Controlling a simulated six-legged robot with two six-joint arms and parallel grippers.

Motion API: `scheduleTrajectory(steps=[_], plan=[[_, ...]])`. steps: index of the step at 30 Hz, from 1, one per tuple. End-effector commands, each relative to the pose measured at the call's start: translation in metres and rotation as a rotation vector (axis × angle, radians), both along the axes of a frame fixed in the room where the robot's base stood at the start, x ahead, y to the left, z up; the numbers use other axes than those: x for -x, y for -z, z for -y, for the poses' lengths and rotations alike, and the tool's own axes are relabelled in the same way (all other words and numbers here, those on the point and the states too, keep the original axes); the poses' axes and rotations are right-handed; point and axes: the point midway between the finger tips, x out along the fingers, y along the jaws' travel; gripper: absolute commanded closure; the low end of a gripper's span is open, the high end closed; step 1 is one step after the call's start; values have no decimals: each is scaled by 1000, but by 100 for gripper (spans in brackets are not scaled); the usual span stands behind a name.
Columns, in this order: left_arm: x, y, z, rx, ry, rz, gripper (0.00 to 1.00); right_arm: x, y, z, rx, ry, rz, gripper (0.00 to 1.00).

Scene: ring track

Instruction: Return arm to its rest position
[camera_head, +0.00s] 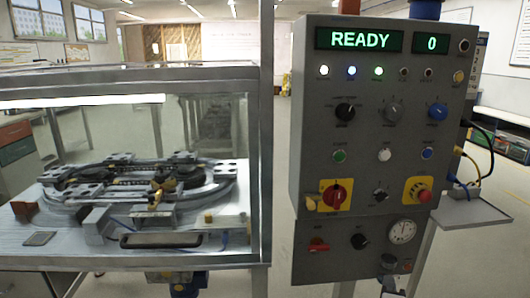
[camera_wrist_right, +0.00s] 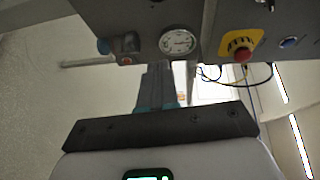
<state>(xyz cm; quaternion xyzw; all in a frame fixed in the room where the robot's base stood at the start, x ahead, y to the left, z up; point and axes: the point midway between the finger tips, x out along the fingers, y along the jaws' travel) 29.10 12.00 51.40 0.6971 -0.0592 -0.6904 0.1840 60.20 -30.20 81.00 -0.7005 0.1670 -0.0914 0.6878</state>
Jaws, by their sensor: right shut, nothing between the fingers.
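My right gripper (camera_wrist_right: 157,68) shows in the right wrist view, its grey fingers together and empty, with teal parts near their base. It points up the picture towards the grey control panel (camera_wrist_right: 150,18), near the round gauge (camera_wrist_right: 178,42); the fingers look apart from the panel, but the exact distance is unclear. I cannot make out the right gripper's jaws clearly in the head view. The control panel (camera_head: 390,115) stands in front of me there, its display reading READY and 0. My left gripper's fingers are not seen.
A framed glass enclosure (camera_head: 260,150) on the left holds the ring track (camera_head: 135,180). A small shelf (camera_head: 470,211) and loose cables (camera_head: 470,165) stick out right of the panel. The red emergency button (camera_head: 423,196) protrudes. Open floor (camera_head: 500,180) lies further right.

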Motion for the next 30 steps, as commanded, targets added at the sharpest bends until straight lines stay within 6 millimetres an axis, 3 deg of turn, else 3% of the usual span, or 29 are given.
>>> scheduleTrajectory(steps=[1, 6, 9, 13, 17, 21, 24, 25, 30], plan=[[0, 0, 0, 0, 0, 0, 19, 9, 42, -13, 17, -50, -116, 100], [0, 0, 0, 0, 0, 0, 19, 63, 165, -65, 106, -296, -509, 100], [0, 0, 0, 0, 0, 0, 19, 113, 224, -97, 165, -488, -728, 100], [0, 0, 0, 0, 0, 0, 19, 180, 272, -133, 241, -757, -944, 100], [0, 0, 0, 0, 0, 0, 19, 242, 294, -160, 321, -1035, -1084, 100], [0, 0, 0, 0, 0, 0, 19, 299, 296, -179, 455, -1382, -1150, 100], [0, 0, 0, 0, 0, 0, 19, 314, 296, -183, 579, -1565, -1129, 100], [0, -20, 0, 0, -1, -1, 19, 312, 275, -182, 576, -1557, -1128, 100], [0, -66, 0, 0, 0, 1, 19, 312, 229, -182, 572, -1549, -1130, 100]])
